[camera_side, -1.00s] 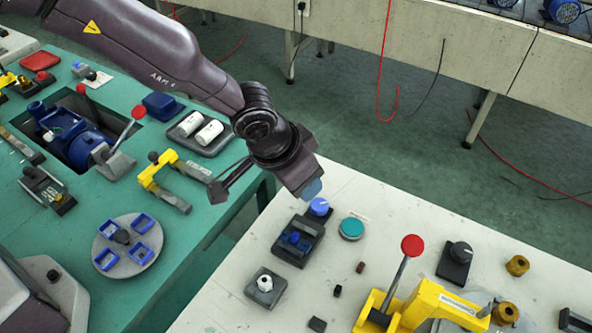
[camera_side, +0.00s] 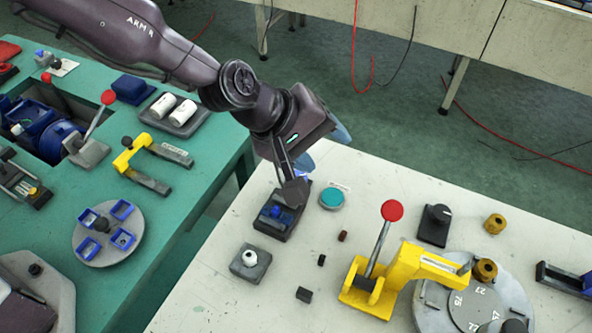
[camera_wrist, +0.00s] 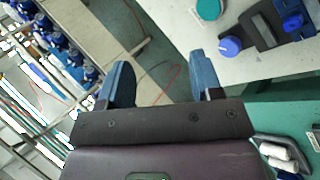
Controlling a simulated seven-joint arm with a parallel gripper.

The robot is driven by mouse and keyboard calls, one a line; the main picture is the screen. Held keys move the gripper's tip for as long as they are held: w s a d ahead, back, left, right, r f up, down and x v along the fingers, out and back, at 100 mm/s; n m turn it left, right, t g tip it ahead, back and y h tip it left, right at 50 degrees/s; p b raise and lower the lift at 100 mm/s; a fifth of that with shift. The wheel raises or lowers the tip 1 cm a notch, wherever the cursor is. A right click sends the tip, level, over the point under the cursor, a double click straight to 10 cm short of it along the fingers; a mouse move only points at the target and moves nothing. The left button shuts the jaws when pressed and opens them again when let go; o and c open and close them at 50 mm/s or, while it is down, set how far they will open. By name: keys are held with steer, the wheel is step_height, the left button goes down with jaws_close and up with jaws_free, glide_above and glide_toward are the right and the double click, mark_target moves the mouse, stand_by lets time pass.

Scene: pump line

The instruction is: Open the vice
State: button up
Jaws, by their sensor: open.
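The small dark fixture (camera_side: 273,226) on the white table looks like the vice, with a blue part (camera_side: 284,214) sitting in it. In the wrist view the dark fixture (camera_wrist: 268,27) is at the upper right, with its round blue knob (camera_wrist: 229,46) at its near end. My gripper (camera_side: 323,146) is above the table's back edge, beyond the fixture. In the wrist view my gripper (camera_wrist: 160,75) has its two blue fingers wide apart, with nothing between them, and the knob lies to their right.
A teal button (camera_side: 332,197) stands right of the fixture. A yellow clamp (camera_side: 370,285) with a red-balled lever (camera_side: 391,211) stands farther right. A grey block with a white knob (camera_side: 250,262) is in front. Left is a green table (camera_side: 185,215) with a yellow bracket (camera_side: 135,160).

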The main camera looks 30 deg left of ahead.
steer(key=s+a+f+n+g+y, duration=0.1)
steer(key=a+n+y, duration=0.15)
steer(key=n, duration=1.15)
steer(key=s+a+n+y, duration=0.1)
steer(key=a+n+y, duration=0.15)
steer(key=n, duration=1.05)
steer(key=shift+y, duration=0.4)
steer(key=x, duration=1.3)
steer(key=shift+s+d+f, duration=0.1)
steer(key=shift+s+d, duration=0.05)
